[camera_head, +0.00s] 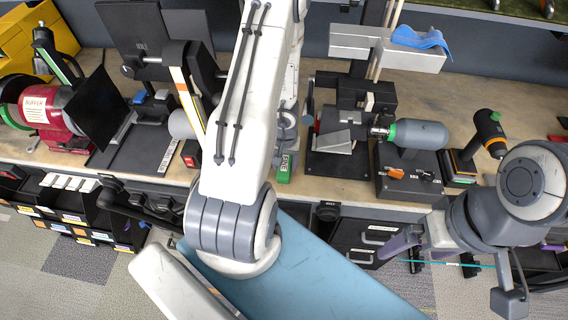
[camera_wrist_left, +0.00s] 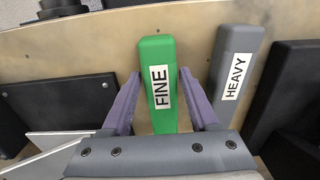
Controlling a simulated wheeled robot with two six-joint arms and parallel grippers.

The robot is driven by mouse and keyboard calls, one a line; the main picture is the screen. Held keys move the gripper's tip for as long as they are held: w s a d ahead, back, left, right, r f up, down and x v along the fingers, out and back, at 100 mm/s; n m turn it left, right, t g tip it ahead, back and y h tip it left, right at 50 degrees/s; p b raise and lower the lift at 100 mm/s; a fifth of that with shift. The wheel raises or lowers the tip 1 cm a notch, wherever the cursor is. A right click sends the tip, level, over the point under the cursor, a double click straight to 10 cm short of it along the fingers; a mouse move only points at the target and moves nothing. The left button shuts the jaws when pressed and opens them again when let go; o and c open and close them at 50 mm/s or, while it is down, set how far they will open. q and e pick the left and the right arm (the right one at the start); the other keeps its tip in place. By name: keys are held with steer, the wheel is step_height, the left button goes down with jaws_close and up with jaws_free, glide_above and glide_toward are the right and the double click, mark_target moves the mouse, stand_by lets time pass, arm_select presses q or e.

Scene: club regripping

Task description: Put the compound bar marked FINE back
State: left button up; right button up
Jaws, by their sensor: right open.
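The green bar marked FINE (camera_wrist_left: 161,60) is in the middle of the left wrist view. It also shows in the camera_head view (camera_head: 286,166), by the bench's front edge, partly hidden by my left arm. My left gripper (camera_wrist_left: 160,72) has one purple finger on each side of this bar, with the tips close to its sides. I cannot tell whether they press on it. A grey bar marked HEAVY (camera_wrist_left: 236,66) is beside it on the right, apart from it. My right gripper (camera_head: 403,242) is open, in front of the bench at the lower right, far from the bars.
The wooden bench (camera_head: 330,188) holds a black stand with a grey block (camera_head: 335,141), a grey cylinder tool (camera_head: 418,134) and a red buffer machine (camera_head: 45,108). A dark bar (camera_wrist_left: 290,85) is right of HEAVY. Black drawers (camera_head: 362,238) are below the bench.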

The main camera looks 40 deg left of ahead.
mark_target(284, 166)
arm_select(q)
steer(key=shift+o, duration=0.6)
steer(key=shift+r, duration=0.1)
step_height(284, 166, up, 8)
steer(key=p, duration=0.7)
steer(key=shift+s+f+p, duration=0.1)
steer(key=shift+f+p, duration=0.1)
steer(key=shift+p, duration=0.15)
